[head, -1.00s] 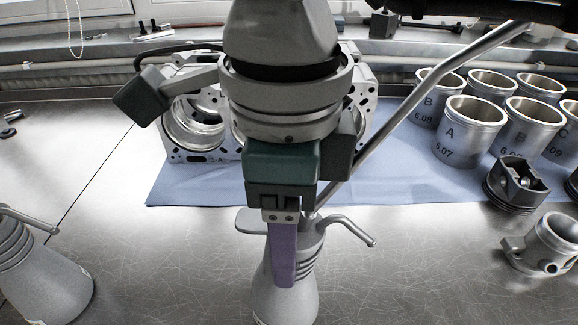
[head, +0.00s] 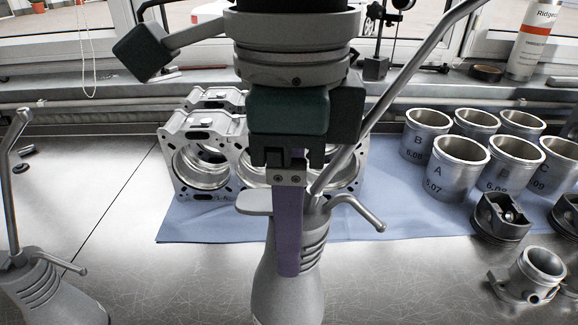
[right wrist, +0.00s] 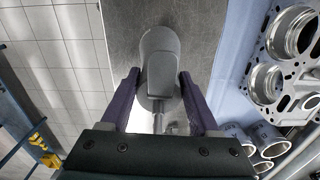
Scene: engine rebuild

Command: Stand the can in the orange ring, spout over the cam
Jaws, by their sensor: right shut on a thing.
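My right gripper (head: 288,262) is shut on a grey can (head: 318,250) with a long straight spout rising to the upper right and a curved handle at its right. One purple finger shows against the near side of the can. In the right wrist view, the can (right wrist: 160,45) sits between both purple fingers of the gripper (right wrist: 160,76). The can's base is cut off by the head view's lower edge. No orange ring or cam can be made out in these frames. My left gripper is not in view.
A similar grey can (head: 45,290) stands at the lower left. A metal engine block (head: 205,128) lies on a blue mat (head: 400,218). The left bench is mostly clear.

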